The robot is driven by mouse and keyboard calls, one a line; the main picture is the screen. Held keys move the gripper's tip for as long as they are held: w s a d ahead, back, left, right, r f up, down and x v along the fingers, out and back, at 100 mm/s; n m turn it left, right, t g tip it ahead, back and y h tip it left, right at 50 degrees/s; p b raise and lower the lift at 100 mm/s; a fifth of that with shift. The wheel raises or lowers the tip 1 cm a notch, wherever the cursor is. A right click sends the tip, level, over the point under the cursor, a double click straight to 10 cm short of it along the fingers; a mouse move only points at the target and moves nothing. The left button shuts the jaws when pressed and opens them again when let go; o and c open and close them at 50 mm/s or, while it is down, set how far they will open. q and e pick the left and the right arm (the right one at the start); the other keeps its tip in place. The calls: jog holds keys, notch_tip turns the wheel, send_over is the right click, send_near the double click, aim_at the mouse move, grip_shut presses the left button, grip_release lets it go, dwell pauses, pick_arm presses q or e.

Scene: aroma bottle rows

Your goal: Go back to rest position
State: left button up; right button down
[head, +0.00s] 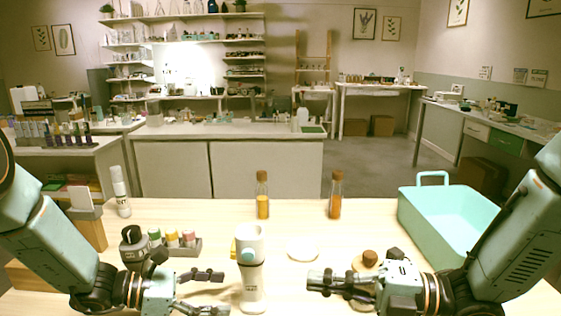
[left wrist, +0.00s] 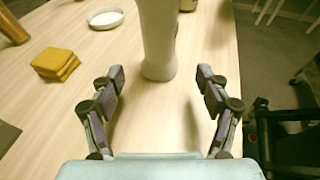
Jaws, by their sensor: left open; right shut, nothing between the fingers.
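My left gripper (head: 213,291) is at the front of the wooden table, left of a white bottle-shaped device (head: 252,285). In the left wrist view its fingers (left wrist: 158,105) are spread with nothing between them. The white device (left wrist: 158,40) stands upright just beyond the fingertips, apart from them. My right gripper (head: 312,280) is to the right of the white device, its fingers together and empty, pointing left.
Two amber bottles with cork-coloured caps (head: 263,200) (head: 336,200) stand at the table's back. A teal basket (head: 420,222) is at right. A grey rack of small vials (head: 185,248), a white dish (head: 302,249) and yellow sponge-like pads (left wrist: 55,64) lie around the middle.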

aim_at(249, 293)
pick_arm(q)
jog(key=v, duration=0.5)
jog(key=shift+s, duration=0.1)
jog(key=x, duration=1.1)
jog(key=shift+d+f, duration=0.1)
jog(key=shift+d, duration=0.05)
jog(key=shift+w+d, duration=0.3)
jog(key=shift+a, duration=0.2)
jog(key=shift+d, duration=0.15)
pick_arm(e)
jog(key=s+x, duration=0.2)
jog(key=x, duration=0.6)
jog(key=v, duration=0.8)
jog(key=shift+w+f, duration=0.2)
